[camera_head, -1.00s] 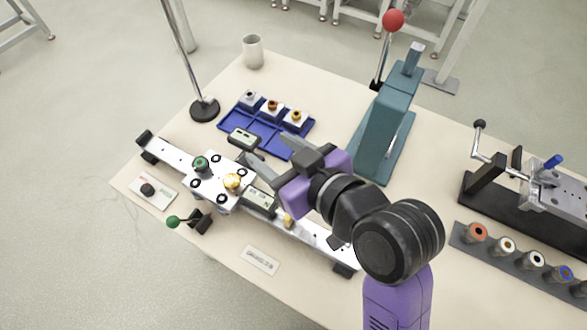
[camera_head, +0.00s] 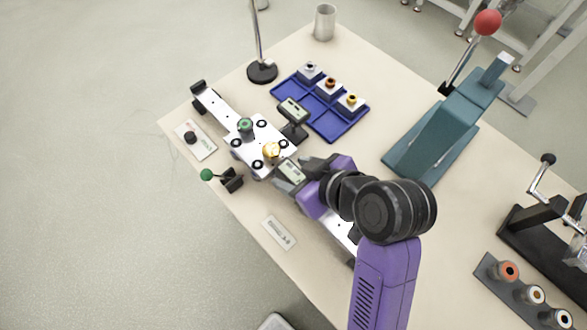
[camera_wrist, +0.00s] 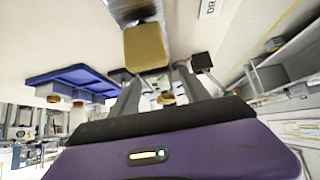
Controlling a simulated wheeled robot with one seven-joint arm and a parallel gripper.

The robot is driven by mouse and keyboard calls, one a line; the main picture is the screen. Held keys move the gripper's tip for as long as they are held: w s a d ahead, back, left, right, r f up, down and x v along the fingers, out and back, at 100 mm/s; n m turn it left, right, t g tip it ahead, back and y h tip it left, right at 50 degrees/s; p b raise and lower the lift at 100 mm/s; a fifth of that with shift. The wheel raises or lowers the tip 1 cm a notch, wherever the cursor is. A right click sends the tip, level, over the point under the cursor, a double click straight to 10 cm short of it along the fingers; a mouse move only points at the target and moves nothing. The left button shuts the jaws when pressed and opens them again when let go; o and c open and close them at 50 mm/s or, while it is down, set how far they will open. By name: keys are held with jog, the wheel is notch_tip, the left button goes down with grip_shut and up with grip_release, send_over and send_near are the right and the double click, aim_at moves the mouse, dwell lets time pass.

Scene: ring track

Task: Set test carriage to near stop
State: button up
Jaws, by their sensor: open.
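The test carriage (camera_head: 258,146) is a white plate with a green knob (camera_head: 245,125) and a brass knob (camera_head: 272,150). It sits on a pale rail (camera_head: 216,103) that runs diagonally along the table's left side. A black end block (camera_head: 198,89) stands at the rail's far end; my arm hides much of the near end. My gripper (camera_head: 293,178) is open, pointing at the carriage just nearer than the brass knob. I cannot tell whether it touches anything. In the wrist view a tan block (camera_wrist: 146,47) shows above the open fingers (camera_wrist: 155,88).
A small display (camera_head: 293,110) stands by the blue tray (camera_head: 335,122) of parts. A green-knobbed lever (camera_head: 207,175) and labelled plates line the left edge. A black stand base (camera_head: 262,72) is behind, with a teal press (camera_head: 440,140) at right. Clear tabletop separates tray and press.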

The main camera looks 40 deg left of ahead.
jog(key=shift+a+f, duration=0.3)
grip_shut()
dwell(1.3)
